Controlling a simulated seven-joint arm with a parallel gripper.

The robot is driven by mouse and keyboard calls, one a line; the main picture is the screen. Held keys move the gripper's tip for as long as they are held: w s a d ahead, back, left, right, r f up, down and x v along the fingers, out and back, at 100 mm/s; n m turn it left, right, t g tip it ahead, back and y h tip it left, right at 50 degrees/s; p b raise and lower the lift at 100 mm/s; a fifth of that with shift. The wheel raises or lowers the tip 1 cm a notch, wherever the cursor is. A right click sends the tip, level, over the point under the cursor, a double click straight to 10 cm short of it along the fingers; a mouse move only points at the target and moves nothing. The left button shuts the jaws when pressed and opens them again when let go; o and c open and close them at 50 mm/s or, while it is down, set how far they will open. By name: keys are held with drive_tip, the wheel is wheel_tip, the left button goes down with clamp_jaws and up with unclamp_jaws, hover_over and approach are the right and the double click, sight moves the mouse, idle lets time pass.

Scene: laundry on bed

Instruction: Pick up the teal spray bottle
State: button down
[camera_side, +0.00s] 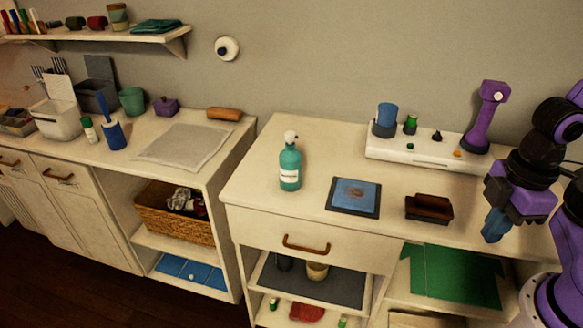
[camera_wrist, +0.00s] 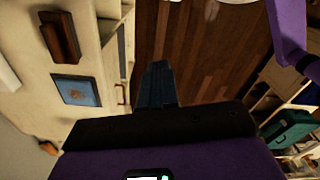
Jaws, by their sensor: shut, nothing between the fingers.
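The teal spray bottle (camera_side: 290,167) has a white cap and a white label. It stands upright on the cream cabinet top, left of the blue square mat, in the side view. I cannot make it out in the wrist view. My gripper (camera_side: 493,226) is at the right of the side view, above the cabinet's right part, pointing down and well apart from the bottle. Its blue fingers are shut and empty. In the wrist view the shut fingers (camera_wrist: 157,84) show against the wooden floor.
Between gripper and bottle lie a brown tray (camera_side: 429,207) and a blue square mat (camera_side: 353,196). A white raised platform (camera_side: 400,157) with a blue cup (camera_side: 386,115) and a purple stand (camera_side: 486,118) is at the back. The cabinet top around the bottle is clear.

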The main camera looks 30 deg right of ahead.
idle(0.4)
drive_tip(key=shift+c, duration=0.8)
unclamp_jaws()
